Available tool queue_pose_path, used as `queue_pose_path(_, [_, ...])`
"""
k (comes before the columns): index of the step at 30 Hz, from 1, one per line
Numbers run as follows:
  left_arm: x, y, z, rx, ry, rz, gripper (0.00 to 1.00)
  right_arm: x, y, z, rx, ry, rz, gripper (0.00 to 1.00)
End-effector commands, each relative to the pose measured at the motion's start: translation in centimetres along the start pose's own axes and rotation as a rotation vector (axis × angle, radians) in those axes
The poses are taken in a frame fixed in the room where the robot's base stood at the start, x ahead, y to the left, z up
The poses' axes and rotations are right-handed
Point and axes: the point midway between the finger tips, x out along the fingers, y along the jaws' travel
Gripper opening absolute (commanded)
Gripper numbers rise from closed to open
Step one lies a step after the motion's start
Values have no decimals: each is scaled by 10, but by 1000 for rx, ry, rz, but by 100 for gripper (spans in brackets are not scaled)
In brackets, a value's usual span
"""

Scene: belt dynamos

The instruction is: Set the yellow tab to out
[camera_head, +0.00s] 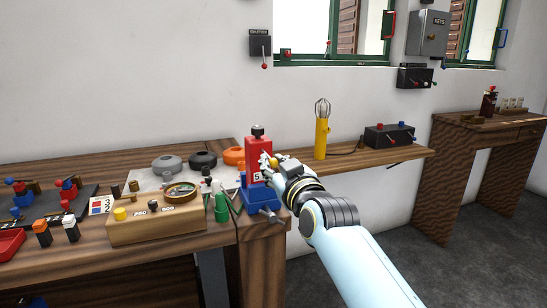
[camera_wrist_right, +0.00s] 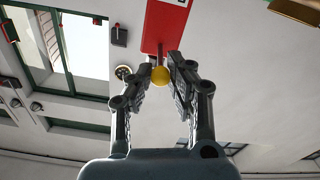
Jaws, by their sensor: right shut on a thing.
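The yellow tab is a round yellow knob (camera_wrist_right: 160,75) on a short stem, joined to a red block (camera_wrist_right: 165,25) in the wrist view. In the head view the red block (camera_head: 256,150) stands upright in a blue vise (camera_head: 259,197) at the bench's right end. My right gripper (camera_head: 270,163) is at the block's right side. In the wrist view its two fingers (camera_wrist_right: 160,67) are on either side of the knob, shut on it. The contact is partly hidden, and the head view does not clearly show the tab's position. My left gripper is not in view.
A wooden box (camera_head: 158,228) with a yellow button stands left of the vise, beside a green cylinder (camera_head: 221,207). Grey and orange round parts (camera_head: 203,160) lie behind. A yellow whisk-like tool (camera_head: 321,138) and a dark switch box (camera_head: 389,136) stand on the shelf to the right.

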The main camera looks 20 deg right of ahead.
Motion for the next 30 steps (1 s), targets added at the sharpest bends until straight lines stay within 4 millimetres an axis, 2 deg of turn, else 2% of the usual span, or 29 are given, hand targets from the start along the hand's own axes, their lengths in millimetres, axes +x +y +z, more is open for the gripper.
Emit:
queue_pose_path(3, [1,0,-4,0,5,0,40,1,0,0,0,2,1,0])
queue_pose_path(4, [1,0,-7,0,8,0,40,1,0,0,0,2,1,17])
queue_pose_path(10, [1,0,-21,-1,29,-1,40,1,0,0,0,3,1,42])
queue_pose_path(20, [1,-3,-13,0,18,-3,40,-4,0,0,0,2,1,42])
queue_pose_path(23, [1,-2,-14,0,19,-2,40,-18,0,1,1,1,1,42])
queue_pose_path(30, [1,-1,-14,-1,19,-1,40,-72,0,1,2,-1,1,42])
